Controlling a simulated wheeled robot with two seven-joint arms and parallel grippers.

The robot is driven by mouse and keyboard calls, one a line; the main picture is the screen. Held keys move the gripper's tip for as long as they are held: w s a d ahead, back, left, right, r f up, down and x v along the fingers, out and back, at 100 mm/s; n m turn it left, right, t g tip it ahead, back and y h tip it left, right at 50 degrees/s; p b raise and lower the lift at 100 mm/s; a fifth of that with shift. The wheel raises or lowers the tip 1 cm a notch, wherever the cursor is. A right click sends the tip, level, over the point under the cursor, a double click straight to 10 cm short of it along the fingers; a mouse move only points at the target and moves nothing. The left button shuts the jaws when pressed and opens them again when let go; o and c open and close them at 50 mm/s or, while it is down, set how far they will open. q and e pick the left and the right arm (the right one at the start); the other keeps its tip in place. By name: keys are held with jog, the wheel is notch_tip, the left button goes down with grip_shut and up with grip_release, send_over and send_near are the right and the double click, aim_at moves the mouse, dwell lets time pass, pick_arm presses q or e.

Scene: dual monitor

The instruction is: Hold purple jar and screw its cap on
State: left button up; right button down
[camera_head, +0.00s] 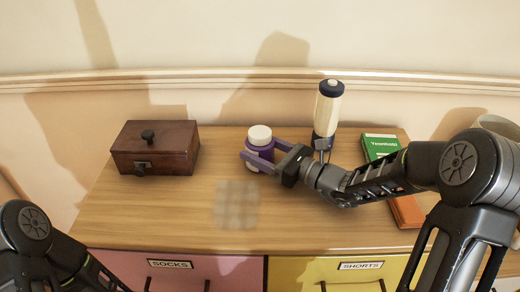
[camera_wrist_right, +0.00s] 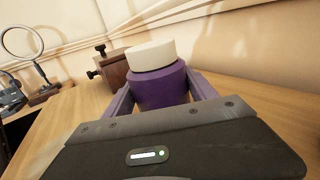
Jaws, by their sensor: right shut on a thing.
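The purple jar (camera_head: 261,150) is upright at the back middle of the wooden dresser top. A white cap (camera_head: 260,133) sits on top of it; I cannot tell how tightly. My right gripper (camera_head: 262,153) comes in from the right and is shut on the jar's body, one finger on each side. In the right wrist view the jar (camera_wrist_right: 160,88) stands between the purple fingers, with the cap (camera_wrist_right: 151,56) above them. My left arm shows only at the bottom left corner, and its gripper is out of view.
A dark wooden box (camera_head: 155,148) stands left of the jar. A cream bottle with dark ends (camera_head: 327,110) stands close behind my right wrist. A green book (camera_head: 381,146) and an orange item (camera_head: 407,212) lie at the right.

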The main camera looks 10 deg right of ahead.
aim_at(272, 155)
jog(key=shift+r, duration=0.1)
jog(key=shift+f, duration=0.2)
jog(key=shift+c, duration=1.3)
grip_release()
jog(key=shift+r, duration=0.1)
jog(key=shift+d+r, duration=0.1)
jog(key=v, duration=0.7)
jog(key=shift+s, duration=0.15)
jog(key=shift+d, duration=0.1)
jog(key=shift+s, duration=0.1)
